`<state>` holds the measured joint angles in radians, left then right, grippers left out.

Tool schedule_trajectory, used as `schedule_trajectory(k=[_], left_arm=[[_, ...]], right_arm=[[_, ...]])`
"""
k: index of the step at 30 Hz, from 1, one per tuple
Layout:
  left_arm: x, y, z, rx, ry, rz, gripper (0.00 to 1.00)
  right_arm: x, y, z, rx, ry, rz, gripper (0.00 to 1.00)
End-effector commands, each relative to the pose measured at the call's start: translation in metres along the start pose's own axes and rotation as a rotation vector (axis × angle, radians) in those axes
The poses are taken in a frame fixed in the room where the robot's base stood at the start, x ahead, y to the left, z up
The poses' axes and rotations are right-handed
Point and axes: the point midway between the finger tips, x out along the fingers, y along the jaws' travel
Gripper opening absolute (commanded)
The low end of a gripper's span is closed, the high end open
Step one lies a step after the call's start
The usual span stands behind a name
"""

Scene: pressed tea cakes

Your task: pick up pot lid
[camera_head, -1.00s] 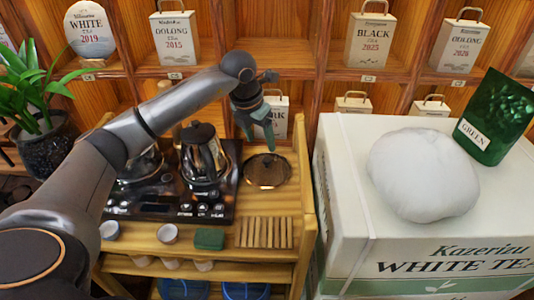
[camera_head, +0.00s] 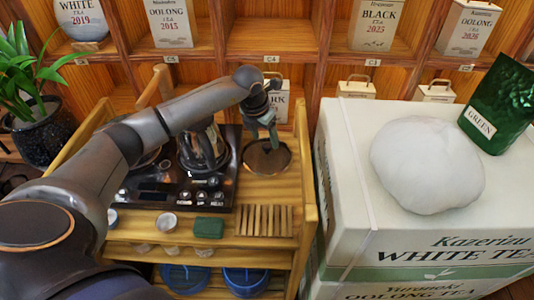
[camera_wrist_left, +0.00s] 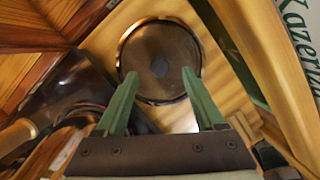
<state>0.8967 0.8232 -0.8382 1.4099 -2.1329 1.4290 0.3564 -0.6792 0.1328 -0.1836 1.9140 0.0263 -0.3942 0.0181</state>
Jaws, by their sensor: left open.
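The pot lid (camera_head: 260,159) is a round, dark, see-through disc with a thin metal rim. It lies flat on the wooden cart top, right of the stove. It also shows in the left wrist view (camera_wrist_left: 174,48), with a dark knob (camera_wrist_left: 160,67) at its middle. My left gripper (camera_head: 272,142) points down just above the lid, partly in front of it. In the left wrist view its two green fingers (camera_wrist_left: 158,75) are spread apart, with tips near the lid's lower part and nothing between them. My right gripper is not in view.
The black stove (camera_head: 180,195) with a dark kettle (camera_head: 203,150) stands left of the lid. A wooden slatted rack (camera_head: 265,220) and a green block (camera_head: 209,228) lie in front. The cart's side rail (camera_head: 304,160) and a large white tea box (camera_head: 350,230) bound the right.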

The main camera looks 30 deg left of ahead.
Motion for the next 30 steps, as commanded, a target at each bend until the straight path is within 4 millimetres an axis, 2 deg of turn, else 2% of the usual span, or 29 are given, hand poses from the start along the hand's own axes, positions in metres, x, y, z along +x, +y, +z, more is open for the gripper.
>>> schedule_trajectory(k=[3, 6, 14, 30], left_arm=[[0.019, -0.001, -0.001, -0.001, 0.004, -0.002, 0.71], [0.029, 0.000, -0.001, -0.001, 0.002, 0.000, 0.71], [0.033, 0.000, 0.000, 0.001, -0.001, 0.000, 0.71], [0.032, 0.000, 0.000, 0.000, 0.000, 0.000, 0.12]], right_arm=[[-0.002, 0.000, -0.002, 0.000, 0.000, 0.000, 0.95], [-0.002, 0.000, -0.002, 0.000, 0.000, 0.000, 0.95], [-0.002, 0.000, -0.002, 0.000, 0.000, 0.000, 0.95], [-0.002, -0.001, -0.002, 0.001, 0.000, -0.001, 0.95]])
